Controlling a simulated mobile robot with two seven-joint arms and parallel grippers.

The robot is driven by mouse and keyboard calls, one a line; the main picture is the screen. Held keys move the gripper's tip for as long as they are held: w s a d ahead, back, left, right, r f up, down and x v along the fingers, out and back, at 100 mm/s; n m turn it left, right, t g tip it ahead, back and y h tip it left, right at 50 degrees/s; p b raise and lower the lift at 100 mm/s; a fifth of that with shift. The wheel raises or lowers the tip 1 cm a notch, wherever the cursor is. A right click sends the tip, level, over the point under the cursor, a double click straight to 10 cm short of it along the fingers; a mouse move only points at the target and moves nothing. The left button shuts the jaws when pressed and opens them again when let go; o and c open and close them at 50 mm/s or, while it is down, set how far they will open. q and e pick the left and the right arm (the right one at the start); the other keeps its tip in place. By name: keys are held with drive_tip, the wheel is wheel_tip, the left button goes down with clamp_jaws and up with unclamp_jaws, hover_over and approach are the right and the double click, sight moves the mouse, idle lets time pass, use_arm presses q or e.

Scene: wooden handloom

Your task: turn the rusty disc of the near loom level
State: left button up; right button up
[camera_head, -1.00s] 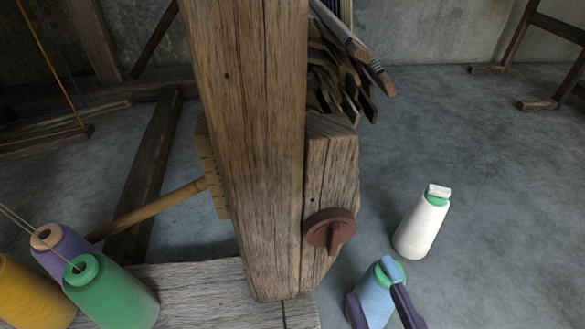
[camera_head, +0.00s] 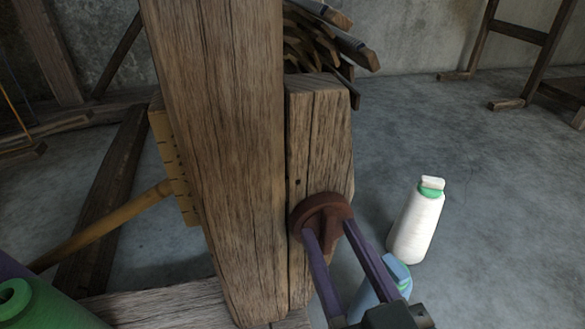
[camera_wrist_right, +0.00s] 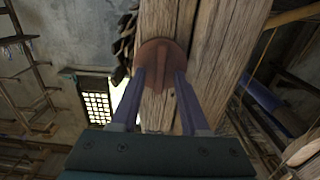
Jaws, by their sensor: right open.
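The rusty disc (camera_head: 321,209) is a round red-brown knob with a raised bar across its face. It is mounted on the side of the short wooden post of the near loom. My right gripper (camera_head: 328,228) is open, with its two purple fingers reaching up to the disc, one on each side of the bar. In the right wrist view the disc (camera_wrist_right: 162,55) lies ahead, between and just beyond the fingertips (camera_wrist_right: 161,72). The bar looks tilted from level in the head view. I cannot tell whether the fingers touch it. My left gripper is not in view.
A thick wooden post (camera_head: 222,150) stands left of the disc. A white thread cone (camera_head: 415,228) stands on the floor at right, and a blue cone (camera_head: 372,298) is partly hidden behind my right gripper.

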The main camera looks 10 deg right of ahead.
clamp_jaws()
idle(0.4)
